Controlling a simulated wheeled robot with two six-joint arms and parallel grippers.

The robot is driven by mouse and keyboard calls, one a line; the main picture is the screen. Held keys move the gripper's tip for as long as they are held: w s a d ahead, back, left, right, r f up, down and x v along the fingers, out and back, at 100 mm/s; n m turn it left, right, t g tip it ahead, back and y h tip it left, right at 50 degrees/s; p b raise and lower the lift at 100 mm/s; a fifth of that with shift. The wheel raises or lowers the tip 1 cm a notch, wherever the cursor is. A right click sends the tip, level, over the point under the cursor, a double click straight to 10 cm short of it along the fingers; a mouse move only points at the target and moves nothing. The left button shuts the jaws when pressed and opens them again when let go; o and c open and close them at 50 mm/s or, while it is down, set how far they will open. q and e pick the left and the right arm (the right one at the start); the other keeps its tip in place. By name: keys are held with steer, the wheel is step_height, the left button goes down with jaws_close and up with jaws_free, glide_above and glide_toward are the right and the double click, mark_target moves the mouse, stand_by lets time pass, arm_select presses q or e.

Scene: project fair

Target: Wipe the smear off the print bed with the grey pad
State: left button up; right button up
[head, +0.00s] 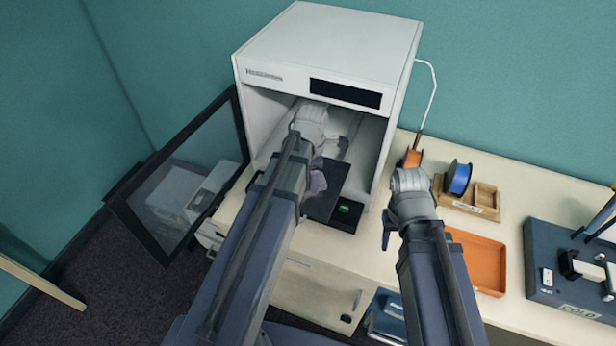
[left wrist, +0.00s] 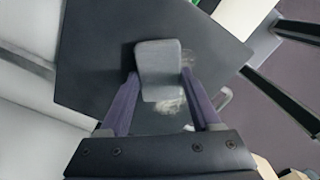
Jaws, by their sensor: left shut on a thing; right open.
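The grey pad (left wrist: 158,68) is a rounded block between the fingers of my left gripper (left wrist: 160,82), which is shut on it. The pad is over the dark print bed (left wrist: 95,55); whether it touches cannot be told. A pale smear (left wrist: 173,106) shows on the bed below the pad and along its right edge in the left wrist view. My right gripper (head: 389,226) is open and empty, above the bench's front edge.
The printer's glass door (head: 180,190) stands open at the left. On the bench (head: 400,285) to the right are an orange tray (head: 475,262), a blue spool (head: 459,178), a wooden holder (head: 485,198) and a dark blue case (head: 555,255). The printer's side walls flank my left arm.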

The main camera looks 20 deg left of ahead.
mark_target(324, 184)
arm_select(q)
steer(key=shift+d, duration=0.25)
steer(key=shift+d, duration=1.65)
steer(key=shift+s, duration=0.1)
